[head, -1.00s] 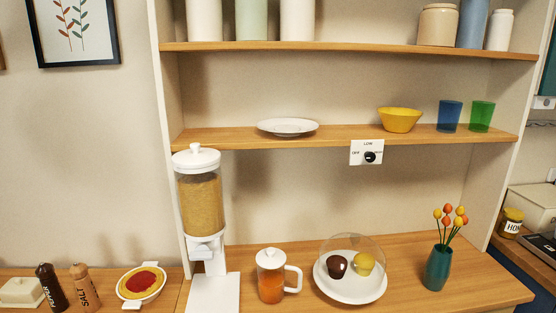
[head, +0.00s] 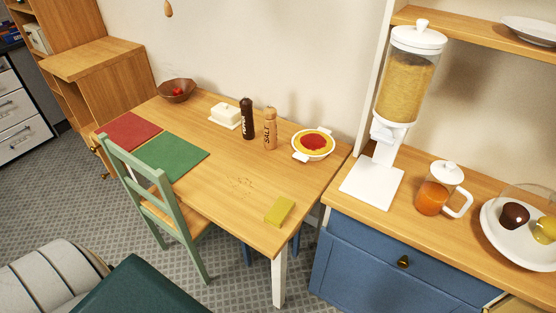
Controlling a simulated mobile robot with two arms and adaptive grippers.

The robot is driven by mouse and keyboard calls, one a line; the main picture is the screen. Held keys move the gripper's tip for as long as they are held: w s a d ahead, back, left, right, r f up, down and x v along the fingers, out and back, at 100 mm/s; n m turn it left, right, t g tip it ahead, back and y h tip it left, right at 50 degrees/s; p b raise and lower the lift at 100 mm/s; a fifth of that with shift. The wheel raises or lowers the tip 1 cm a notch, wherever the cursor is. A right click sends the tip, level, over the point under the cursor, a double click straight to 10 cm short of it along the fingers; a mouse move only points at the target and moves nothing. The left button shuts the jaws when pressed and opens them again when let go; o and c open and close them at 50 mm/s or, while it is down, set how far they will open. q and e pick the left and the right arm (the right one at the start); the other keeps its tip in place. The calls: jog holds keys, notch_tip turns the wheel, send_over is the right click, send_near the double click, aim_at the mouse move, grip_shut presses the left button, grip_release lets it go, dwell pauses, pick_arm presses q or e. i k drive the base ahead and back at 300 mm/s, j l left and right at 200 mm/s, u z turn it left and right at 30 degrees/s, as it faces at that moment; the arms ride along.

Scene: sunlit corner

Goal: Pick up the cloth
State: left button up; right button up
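A small yellow-green folded block, which looks like the cloth (head: 280,211), lies on the wooden table (head: 215,205) near its front right corner.
A green chair (head: 160,205) stands at the table's front left. A pepper mill (head: 247,118), salt mill (head: 270,130), butter dish (head: 225,115) and pie dish (head: 313,144) stand along the back. A blue cabinet (head: 390,255) with a cereal dispenser (head: 405,90) adjoins on the right.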

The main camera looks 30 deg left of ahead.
aim_at(278, 213)
jog(key=u, duration=0.95)
